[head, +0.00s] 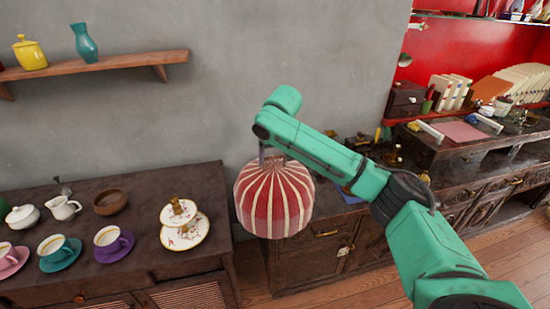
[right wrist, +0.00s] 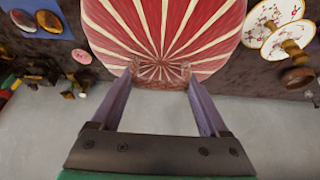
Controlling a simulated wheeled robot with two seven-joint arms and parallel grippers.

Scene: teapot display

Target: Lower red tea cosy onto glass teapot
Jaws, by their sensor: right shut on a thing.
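The red tea cosy (head: 274,203), striped with cream, hangs upright from my right gripper (head: 271,157). It appears in the air in front of the dark cabinets, right of the left sideboard. In the right wrist view, the two fingers of my right gripper (right wrist: 160,76) are shut on the gathered top of the cosy (right wrist: 165,35), whose stripes fan out from there. I cannot make out a glass teapot in either view. A small white lidded pot (head: 22,216) stands at the far left, but it looks opaque. My left gripper is not in view.
The left sideboard (head: 150,262) holds a two-tier cake stand (head: 185,238), a purple cup (head: 107,237), a teal cup (head: 55,248), a white creamer (head: 63,208) and a brown bowl (head: 110,202). A wall shelf (head: 110,69) is above. A cluttered desk (head: 480,150) stands right.

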